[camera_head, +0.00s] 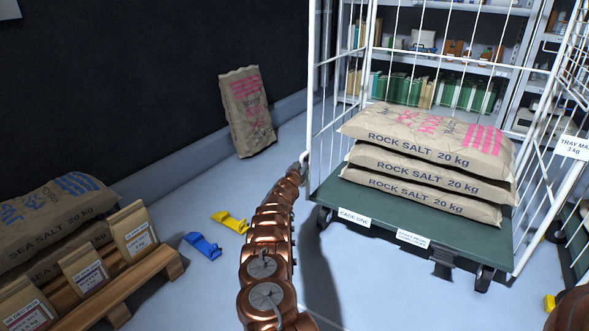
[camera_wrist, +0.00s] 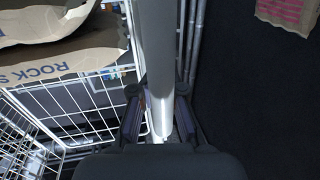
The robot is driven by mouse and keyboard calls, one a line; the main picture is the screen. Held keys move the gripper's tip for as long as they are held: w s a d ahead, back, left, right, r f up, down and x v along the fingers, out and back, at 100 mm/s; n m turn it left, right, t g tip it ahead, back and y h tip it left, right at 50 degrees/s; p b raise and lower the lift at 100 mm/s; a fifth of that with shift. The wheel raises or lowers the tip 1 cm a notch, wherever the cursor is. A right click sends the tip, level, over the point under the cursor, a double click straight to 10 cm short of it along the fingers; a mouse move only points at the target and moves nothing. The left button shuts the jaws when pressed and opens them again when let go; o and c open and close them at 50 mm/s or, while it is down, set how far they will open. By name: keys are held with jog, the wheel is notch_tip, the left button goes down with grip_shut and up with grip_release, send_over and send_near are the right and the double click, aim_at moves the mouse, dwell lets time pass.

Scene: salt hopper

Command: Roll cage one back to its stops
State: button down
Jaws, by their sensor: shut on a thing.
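Cage one is a white wire roll cage on a dark green base (camera_head: 420,222) with a "CAGE ONE" label, standing right of centre in the head view. Three stacked rock salt sacks (camera_head: 425,165) lie on it. My gripper (camera_head: 304,160) is at the cage's near left upright post. In the wrist view my gripper (camera_wrist: 160,125) is shut on that grey-white post (camera_wrist: 157,50), and the sacks (camera_wrist: 60,65) show at the left. A yellow wedge-shaped piece (camera_head: 230,222) and a blue one (camera_head: 203,245) lie on the floor left of my arm. Whether they are the stops, I cannot tell.
A lone paper sack (camera_head: 247,110) leans against the dark wall. Shelves (camera_head: 455,70) stand behind the cage, and another cage is partly visible at the right.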

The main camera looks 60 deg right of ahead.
jog(key=shift+s+d+f, duration=0.35)
jog(key=shift+s+d, duration=0.2)
jog(key=shift+s, duration=0.2)
jog(key=c, duration=1.3)
grip_release()
jog(key=shift+s, duration=0.1)
jog(key=shift+c, duration=0.2)
jog(key=shift+o, duration=1.2)
jog(key=shift+w+r, duration=0.1)
jog(key=shift+w, duration=0.1)
jog(key=shift+w+a+r, duration=0.1)
jog(key=shift+w+a, duration=0.25)
jog(key=shift+w, duration=0.1)
